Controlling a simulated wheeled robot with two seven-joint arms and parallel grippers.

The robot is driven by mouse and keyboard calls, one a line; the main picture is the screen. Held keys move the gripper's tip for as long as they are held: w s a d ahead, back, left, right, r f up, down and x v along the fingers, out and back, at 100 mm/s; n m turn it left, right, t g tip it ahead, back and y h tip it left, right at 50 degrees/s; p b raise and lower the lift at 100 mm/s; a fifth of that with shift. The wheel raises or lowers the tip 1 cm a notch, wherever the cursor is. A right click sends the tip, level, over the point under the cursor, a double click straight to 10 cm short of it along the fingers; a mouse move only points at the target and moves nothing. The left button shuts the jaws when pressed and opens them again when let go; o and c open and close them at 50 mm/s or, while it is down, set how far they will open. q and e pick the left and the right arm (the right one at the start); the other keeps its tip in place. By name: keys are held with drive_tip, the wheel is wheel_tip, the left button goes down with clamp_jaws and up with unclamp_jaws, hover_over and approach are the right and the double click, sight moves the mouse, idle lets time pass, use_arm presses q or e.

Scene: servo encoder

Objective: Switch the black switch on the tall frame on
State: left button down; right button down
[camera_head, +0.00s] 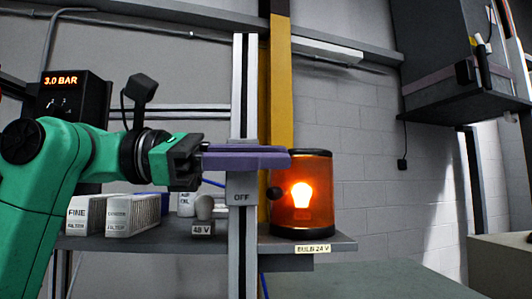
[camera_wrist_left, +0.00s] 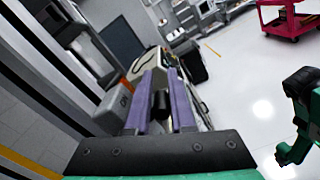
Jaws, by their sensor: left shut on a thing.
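The tall frame (camera_head: 240,92) is a pale upright post. A grey switch box marked OFF (camera_head: 240,188) is on it, with a round black knob (camera_head: 275,193) at its right. My left gripper (camera_head: 286,158) reaches across the post from the left, its purple fingers level just above the OFF label. In the left wrist view, the fingers (camera_wrist_left: 161,76) close around a black switch piece (camera_wrist_left: 160,104), beside the grey box (camera_wrist_left: 113,104). The head view hides this grip. The lamp (camera_head: 302,190) right of the post glows orange.
A grey shelf (camera_head: 335,243) carries the lamp. White filter boxes (camera_head: 132,213) and a small bulb (camera_head: 204,207) stand left of the post. A yellow column (camera_head: 281,90) rises behind. A dark cabinet (camera_head: 448,75) hangs at upper right. A red cart (camera_wrist_left: 288,20) stands far off.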

use_arm(q)
drive_tip(key=c, duration=0.8)
unclamp_jaws()
drive_tip(key=shift+f, duration=0.15)
drive_tip(key=shift+c, duration=0.2)
drive_tip(key=shift+s+a, duration=0.1)
drive_tip(key=shift+s, duration=0.05)
